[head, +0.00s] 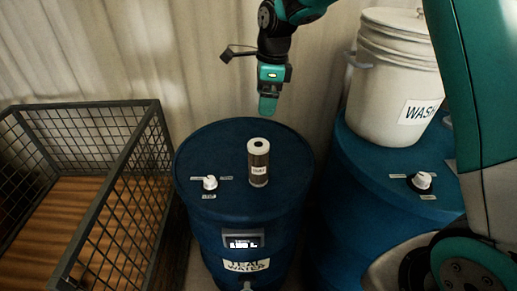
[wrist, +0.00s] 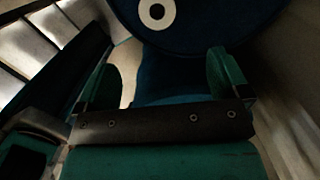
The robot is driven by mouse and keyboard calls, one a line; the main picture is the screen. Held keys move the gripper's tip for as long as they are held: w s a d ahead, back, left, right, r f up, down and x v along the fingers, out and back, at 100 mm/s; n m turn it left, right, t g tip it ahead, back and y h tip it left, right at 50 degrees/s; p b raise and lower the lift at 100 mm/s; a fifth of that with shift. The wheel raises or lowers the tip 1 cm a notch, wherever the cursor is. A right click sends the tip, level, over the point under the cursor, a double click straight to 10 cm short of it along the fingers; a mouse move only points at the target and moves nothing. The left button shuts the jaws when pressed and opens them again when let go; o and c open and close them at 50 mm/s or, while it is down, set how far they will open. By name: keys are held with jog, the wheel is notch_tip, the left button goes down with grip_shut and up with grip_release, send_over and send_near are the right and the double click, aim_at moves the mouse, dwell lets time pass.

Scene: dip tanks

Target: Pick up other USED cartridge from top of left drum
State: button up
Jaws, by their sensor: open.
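A cartridge (head: 259,165) stands upright on the top of the left blue drum (head: 225,150). It has a white end cap, a dark brownish body and a white label too small to read. In the wrist view the cartridge (wrist: 155,13) shows as a white ring with a dark centre on the drum top (wrist: 215,25). My gripper (head: 268,106) hangs above the back of the left drum, apart from the cartridge. In the wrist view its two teal fingers are spread wide with nothing between them (wrist: 173,80).
A white lidded bucket (head: 390,85) labelled "WASH" stands on the right blue drum (head: 375,165). White knobs sit on the left drum (head: 210,183) and right drum (head: 422,181). A wire-mesh crate (head: 95,235) with a wooden floor stands at left. A pale curtain hangs behind.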

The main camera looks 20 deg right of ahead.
aim_at(259, 144)
jog(key=f+p, duration=0.1)
jog(key=f, duration=0.3)
jog(key=a+f+p, duration=0.1)
jog(key=f, duration=0.2)
jog(key=f+p, duration=0.1)
jog(key=f, duration=0.3)
jog(key=shift+w+a+f, duration=0.2)
jog(key=shift+f, duration=0.15)
jog(key=f+p, duration=0.2)
jog(key=f, duration=0.1)
jog(key=f+p, duration=0.1)
jog(key=shift+s+a+f+p, duration=0.15)
jog(key=shift+a+f+p, duration=0.1)
jog(key=shift+p, duration=0.05)
jog(key=shift+f, duration=0.45)
jog(key=c, duration=1.5)
